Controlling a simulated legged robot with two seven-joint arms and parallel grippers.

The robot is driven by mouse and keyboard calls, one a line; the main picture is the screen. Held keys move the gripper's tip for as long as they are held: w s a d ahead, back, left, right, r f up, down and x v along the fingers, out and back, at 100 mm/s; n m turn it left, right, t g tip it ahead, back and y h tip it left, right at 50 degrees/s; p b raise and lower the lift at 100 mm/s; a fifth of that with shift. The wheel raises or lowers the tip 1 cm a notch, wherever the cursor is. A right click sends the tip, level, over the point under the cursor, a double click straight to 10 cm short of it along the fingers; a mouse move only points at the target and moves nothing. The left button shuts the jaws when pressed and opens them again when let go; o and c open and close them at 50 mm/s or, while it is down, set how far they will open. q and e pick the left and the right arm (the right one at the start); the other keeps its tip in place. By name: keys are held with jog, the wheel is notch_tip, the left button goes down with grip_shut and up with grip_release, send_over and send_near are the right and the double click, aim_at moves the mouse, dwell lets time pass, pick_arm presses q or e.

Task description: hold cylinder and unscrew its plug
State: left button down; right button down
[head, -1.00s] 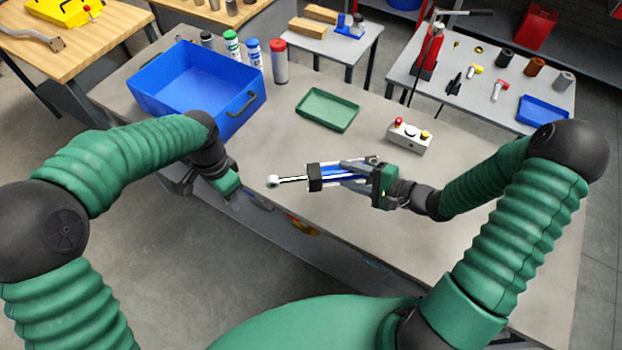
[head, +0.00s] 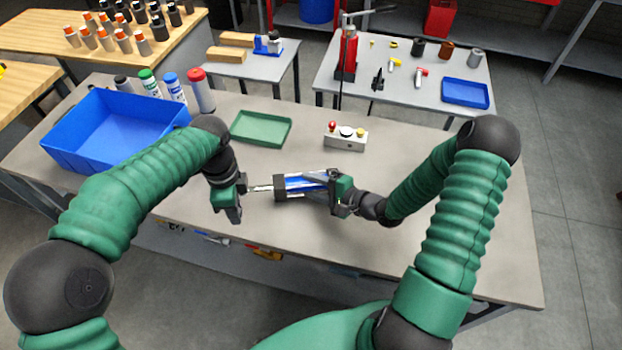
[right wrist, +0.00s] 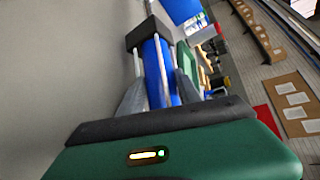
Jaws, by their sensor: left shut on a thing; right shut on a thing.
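The blue cylinder (head: 300,183) lies roughly level above the workbench, with a black block (head: 279,188) on its left end and a silver rod (head: 260,188) reaching left. My right gripper (head: 332,184) is shut around the blue body near its right end. In the right wrist view, the cylinder (right wrist: 155,65) runs away between the two grey fingers (right wrist: 158,93). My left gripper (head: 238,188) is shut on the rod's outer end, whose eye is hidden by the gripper. I cannot make out the plug.
The workbench (head: 400,240) is bare under and right of the cylinder. Several bottles (head: 176,88) stand beside the bin. Side tables stand beyond.

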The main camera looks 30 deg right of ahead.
jog(key=shift+w+a+f, duration=0.1)
jog(key=shift+a+f, duration=0.05)
jog(key=shift+f, duration=0.75)
jog(key=c, duration=1.1)
grip_release()
jog(key=shift+a, duration=0.1)
jog(key=v, duration=1.2)
